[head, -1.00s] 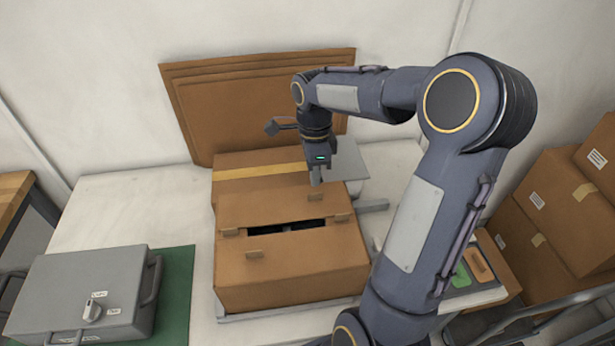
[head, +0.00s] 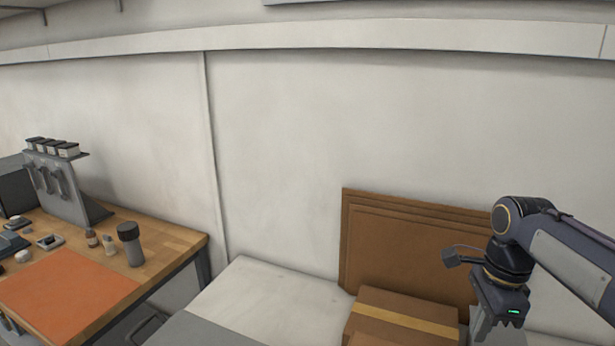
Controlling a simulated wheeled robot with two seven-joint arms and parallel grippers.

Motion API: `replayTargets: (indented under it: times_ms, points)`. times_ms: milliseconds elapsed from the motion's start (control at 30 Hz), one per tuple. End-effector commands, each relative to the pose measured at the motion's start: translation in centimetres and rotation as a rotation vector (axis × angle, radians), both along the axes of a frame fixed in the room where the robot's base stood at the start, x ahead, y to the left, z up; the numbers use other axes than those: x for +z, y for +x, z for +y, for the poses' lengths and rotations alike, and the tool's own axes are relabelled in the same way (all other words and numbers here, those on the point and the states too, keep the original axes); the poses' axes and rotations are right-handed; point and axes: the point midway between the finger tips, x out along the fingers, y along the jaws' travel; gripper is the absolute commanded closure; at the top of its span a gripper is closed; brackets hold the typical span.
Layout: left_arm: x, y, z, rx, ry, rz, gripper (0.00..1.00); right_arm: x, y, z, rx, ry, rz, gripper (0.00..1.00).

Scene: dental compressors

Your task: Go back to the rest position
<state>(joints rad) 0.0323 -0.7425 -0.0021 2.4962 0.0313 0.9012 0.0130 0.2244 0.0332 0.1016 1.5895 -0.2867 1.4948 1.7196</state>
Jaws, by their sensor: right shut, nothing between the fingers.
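My right gripper (head: 497,325) is at the lower right of the head view, pointing down, with its arm coming in from the right edge. It is shut and holds nothing. It hangs to the right of the cardboard box (head: 385,335), whose taped top shows at the bottom edge; the rest of the box is cut off. My left gripper is not in view.
Flat cardboard sheets (head: 410,240) lean on the wall behind the box. The white table (head: 240,290) has a bare stretch left of it. A wooden workbench (head: 165,245) at the left holds an orange mat (head: 68,285), a dark cylinder (head: 130,244) and a grey tool rack (head: 62,190).

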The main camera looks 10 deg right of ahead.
Motion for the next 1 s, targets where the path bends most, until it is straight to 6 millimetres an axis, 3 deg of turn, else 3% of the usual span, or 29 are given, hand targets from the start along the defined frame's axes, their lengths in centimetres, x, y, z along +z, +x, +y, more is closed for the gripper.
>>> replayTargets:
  times_ms: [133, 300, 500, 700, 1000]
  points:
    - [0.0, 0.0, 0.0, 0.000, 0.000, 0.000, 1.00, -0.4, -4.4, 3.5, 0.436, 0.028, -0.176, 1.00]
    - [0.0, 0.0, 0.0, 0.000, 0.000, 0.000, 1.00, -2.6, -9.3, 7.8, 0.967, -0.008, -0.414, 1.00]
    - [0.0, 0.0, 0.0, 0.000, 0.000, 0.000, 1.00, -5.8, -13.1, 11.5, 1.413, -0.126, -0.630, 1.00]
    - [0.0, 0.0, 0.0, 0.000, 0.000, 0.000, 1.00, -7.2, -14.4, 13.0, 1.587, -0.203, -0.711, 1.00]
    - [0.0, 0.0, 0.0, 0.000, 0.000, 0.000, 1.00, -7.3, -14.5, 13.0, 1.601, -0.206, -0.714, 1.00]
